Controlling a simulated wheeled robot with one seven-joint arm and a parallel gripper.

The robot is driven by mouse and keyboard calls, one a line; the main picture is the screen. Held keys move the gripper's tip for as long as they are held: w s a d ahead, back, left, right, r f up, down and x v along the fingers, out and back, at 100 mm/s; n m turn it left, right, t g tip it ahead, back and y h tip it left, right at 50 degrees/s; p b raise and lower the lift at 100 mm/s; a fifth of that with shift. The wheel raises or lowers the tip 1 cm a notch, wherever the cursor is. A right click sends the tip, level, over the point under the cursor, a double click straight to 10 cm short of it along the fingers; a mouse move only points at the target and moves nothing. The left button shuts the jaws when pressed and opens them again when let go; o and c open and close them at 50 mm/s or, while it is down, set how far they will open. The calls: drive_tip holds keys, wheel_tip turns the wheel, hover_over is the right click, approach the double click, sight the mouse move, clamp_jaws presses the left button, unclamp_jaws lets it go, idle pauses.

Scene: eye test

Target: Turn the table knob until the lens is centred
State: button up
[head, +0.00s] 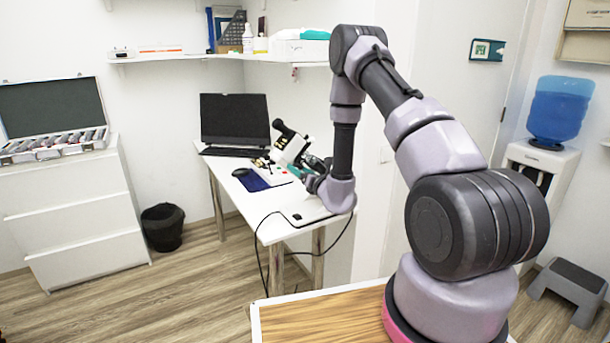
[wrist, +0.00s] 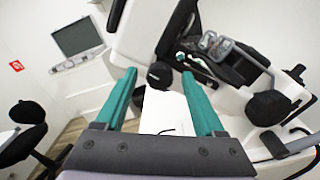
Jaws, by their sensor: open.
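A white and black lens instrument (head: 292,148) stands on the white desk (head: 270,222), its dark eyepiece tilted up to the left. In the wrist view its white body (wrist: 142,28) fills the upper middle and right. My gripper (wrist: 159,77) is open, with two teal fingers pointing at the instrument. A round black knob (wrist: 160,72) appears between the fingertips, with gaps on both sides; I cannot tell contact or depth. Clear spectacle-like lenses (wrist: 216,46) rest on the instrument's black part. Whether a lens is centred cannot be told. In the head view my gripper (head: 316,166) is small beside the instrument.
A black monitor (head: 235,120) and keyboard stand at the back of the desk. A mouse (head: 241,172) and blue mat (head: 256,180) lie left of the instrument. A black cable (head: 262,255) hangs off the desk's front. A larger black knob (wrist: 268,107) sits at right.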

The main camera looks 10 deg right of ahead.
drive_tip(key=v, duration=1)
drive_tip(key=shift+s, duration=0.2)
drive_tip(key=shift+r, duration=0.1)
